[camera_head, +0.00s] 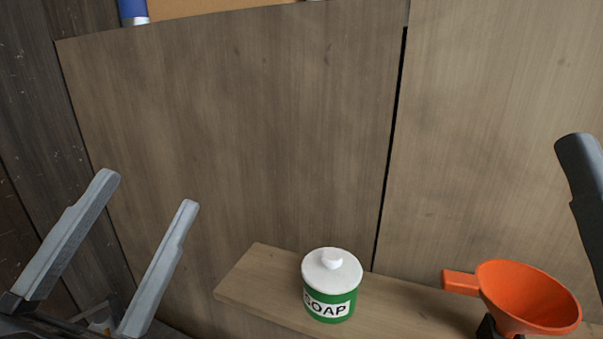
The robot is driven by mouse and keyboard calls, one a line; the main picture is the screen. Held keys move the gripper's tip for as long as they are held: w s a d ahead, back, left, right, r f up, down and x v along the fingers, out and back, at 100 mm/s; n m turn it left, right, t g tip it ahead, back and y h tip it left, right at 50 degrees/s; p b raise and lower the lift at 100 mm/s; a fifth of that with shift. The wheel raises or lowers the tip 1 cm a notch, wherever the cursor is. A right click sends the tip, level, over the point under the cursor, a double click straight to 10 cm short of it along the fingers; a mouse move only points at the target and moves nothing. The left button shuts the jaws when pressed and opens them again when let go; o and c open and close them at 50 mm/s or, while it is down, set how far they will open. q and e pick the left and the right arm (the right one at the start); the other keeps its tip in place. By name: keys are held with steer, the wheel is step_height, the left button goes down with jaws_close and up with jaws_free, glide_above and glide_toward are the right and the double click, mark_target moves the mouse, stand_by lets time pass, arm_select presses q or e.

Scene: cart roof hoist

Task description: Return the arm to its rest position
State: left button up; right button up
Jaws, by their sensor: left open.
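My left gripper (150,192) is at the lower left of the head view. Its two pale fingers point up and stand wide apart, with nothing between them. It is left of the wooden shelf and touches nothing that I can see. At the right edge a dark grey part (585,185) shows, cut off by the frame. It may belong to my right arm, but its jaws cannot be made out.
A green soap jar (331,285) with a white lid stands on a wooden shelf (255,274). An orange funnel (525,297) is at the lower right. Wooden panels (240,130) fill the back. A blue object (132,10) shows at the top left.

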arm_select(q)
steer(key=s+a+r+n+t+y, duration=0.4)
steer(key=a+r+n+y, duration=0.15)
steer(key=n+y, duration=0.2)
step_height(320, 180, up, 32)
steer(key=d+h+p, duration=0.1)
steer(key=p, duration=3.1)
steer(key=shift+w+f+n+g, duration=0.15)
steer(key=shift+n+g, duration=0.15)
steer(key=shift+n, duration=0.05)
steer(key=shift+o, duration=0.2)
